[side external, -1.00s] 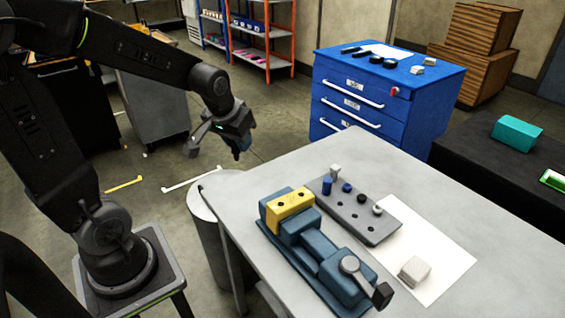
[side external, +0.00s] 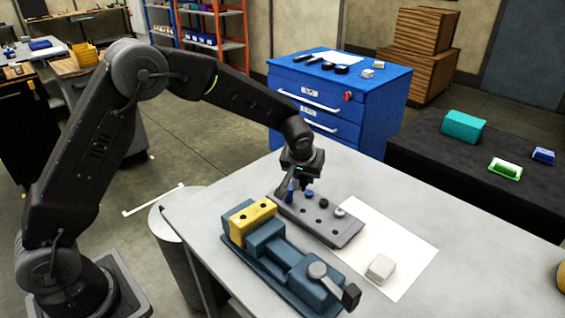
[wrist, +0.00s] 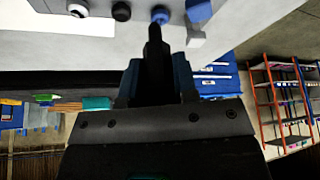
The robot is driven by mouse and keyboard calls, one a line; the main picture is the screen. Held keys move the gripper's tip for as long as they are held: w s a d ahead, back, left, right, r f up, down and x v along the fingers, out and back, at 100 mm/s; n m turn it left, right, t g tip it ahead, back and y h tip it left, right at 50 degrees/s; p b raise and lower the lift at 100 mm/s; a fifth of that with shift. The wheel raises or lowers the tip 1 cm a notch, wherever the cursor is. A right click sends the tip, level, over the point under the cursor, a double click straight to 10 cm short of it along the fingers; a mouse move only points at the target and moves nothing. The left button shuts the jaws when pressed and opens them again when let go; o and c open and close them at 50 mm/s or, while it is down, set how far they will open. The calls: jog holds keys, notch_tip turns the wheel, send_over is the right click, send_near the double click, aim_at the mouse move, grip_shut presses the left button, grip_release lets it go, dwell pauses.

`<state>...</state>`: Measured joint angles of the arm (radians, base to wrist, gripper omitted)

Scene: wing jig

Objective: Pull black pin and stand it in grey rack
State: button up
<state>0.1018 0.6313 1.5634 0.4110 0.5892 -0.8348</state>
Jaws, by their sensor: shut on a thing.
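My gripper (side external: 287,180) is over the far left end of the grey rack (side external: 345,236). In the wrist view its blue fingers (wrist: 155,72) are shut on a dark upright piece, the black pin (wrist: 154,42), which points towards the rack. In the side view the pin is hard to make out against the gripper. Short blue (side external: 309,194), black (side external: 322,203) and white (side external: 340,212) tops sit in one row of the rack; empty dark holes show in the other.
A blue vise (side external: 275,255) with a yellow block (side external: 249,216) in its jaws stands just in front of the rack. A white sheet (side external: 395,235) with a pale block (side external: 380,268) lies to the right.

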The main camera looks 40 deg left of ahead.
aim_at(304, 189)
jog(key=shift+d+f, duration=0.1)
jog(key=shift+f, duration=3.15)
jog(key=shift+f, duration=0.15)
